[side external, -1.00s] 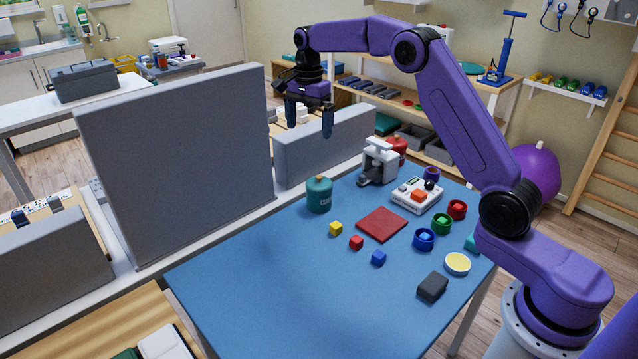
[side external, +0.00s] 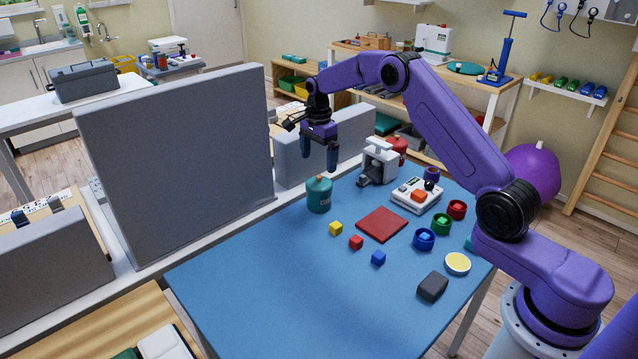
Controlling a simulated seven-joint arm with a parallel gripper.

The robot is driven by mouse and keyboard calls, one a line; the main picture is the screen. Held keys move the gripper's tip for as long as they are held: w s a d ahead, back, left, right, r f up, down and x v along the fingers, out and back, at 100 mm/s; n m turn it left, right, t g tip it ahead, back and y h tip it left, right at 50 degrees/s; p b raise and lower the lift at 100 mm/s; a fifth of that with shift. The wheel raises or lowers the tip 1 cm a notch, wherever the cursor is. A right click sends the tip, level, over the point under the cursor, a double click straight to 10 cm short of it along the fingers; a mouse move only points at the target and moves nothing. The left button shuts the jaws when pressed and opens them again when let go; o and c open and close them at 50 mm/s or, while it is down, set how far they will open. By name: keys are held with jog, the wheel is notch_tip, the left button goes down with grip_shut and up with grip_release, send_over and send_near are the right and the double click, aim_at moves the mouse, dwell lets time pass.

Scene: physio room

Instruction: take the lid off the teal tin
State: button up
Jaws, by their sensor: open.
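The teal tin (side external: 319,199) stands upright on the blue table, left of the red square mat, with pale lettering on its side. Its rounded teal lid (side external: 319,183) sits on top with a small pale knob. My gripper (side external: 319,160) is open and points down. In this view its fingers appear just above the lid, empty and apart from it. I cannot tell exactly how far behind or above the tin they are.
A red tin (side external: 398,146) and a grey-white clamp-like device (side external: 378,162) stand behind to the right. A white box with a red button (side external: 417,195), a red mat (side external: 382,224), small cubes and coloured cups lie to the right. The table's front left is clear.

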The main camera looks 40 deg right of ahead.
aim_at(319, 176)
jog(key=shift+d+f, duration=0.15)
jog(key=shift+f, duration=3.1)
jog(key=shift+c, duration=0.3)
jog(key=c, duration=1.3)
